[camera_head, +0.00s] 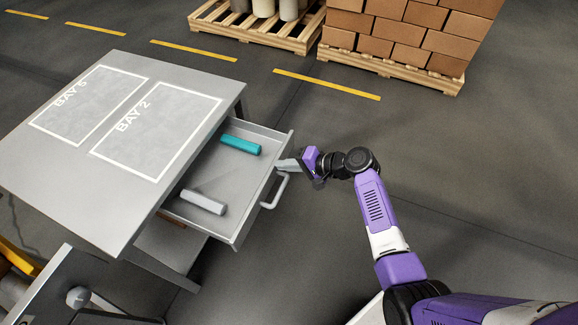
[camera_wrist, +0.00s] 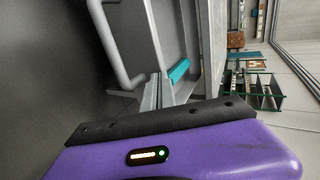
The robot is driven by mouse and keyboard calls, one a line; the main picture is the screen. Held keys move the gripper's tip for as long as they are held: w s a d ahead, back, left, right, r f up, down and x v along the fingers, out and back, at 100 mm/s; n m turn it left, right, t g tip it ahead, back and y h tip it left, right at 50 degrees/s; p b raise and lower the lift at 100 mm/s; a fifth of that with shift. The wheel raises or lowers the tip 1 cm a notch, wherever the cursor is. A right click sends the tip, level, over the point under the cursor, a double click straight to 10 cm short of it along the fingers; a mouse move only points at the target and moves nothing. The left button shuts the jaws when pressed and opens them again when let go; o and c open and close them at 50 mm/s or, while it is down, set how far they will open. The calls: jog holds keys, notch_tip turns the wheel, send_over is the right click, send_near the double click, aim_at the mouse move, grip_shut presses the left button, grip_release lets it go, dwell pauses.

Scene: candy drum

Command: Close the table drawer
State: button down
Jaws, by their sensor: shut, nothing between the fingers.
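The table drawer (camera_head: 232,222) is pulled well out from the right side of the grey table (camera_head: 195,62). It holds a teal block (camera_head: 241,145) and a light grey block (camera_head: 203,201). The drawer handle (camera_head: 275,191) is a grey bar on its front face. My gripper (camera_head: 283,164) is shut and empty, at the drawer's front panel just beyond the handle. In the wrist view the shut fingers (camera_wrist: 157,92) point at the drawer front, with the handle (camera_wrist: 115,50) to their left and the teal block (camera_wrist: 179,70) beyond. I cannot tell whether the fingertips touch the panel.
A pallet of brown boxes (camera_head: 405,30) and another pallet (camera_head: 262,36) stand at the back. A grey surface with a knob (camera_head: 78,297) is at the lower left. The floor (camera_head: 480,150) to the right is clear.

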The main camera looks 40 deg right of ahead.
jog(key=w+a+b, duration=0.2)
jog(key=w+a, duration=0.1)
jog(key=w, duration=0.2)
jog(key=w+a+b, duration=0.2)
jog(key=w+a, duration=0.1)
jog(key=w, duration=0.3)
jog(key=w+a+b, duration=0.2)
jog(key=w+a, duration=0.2)
jog(key=w, duration=0.2)
jog(key=shift+w, duration=0.15)
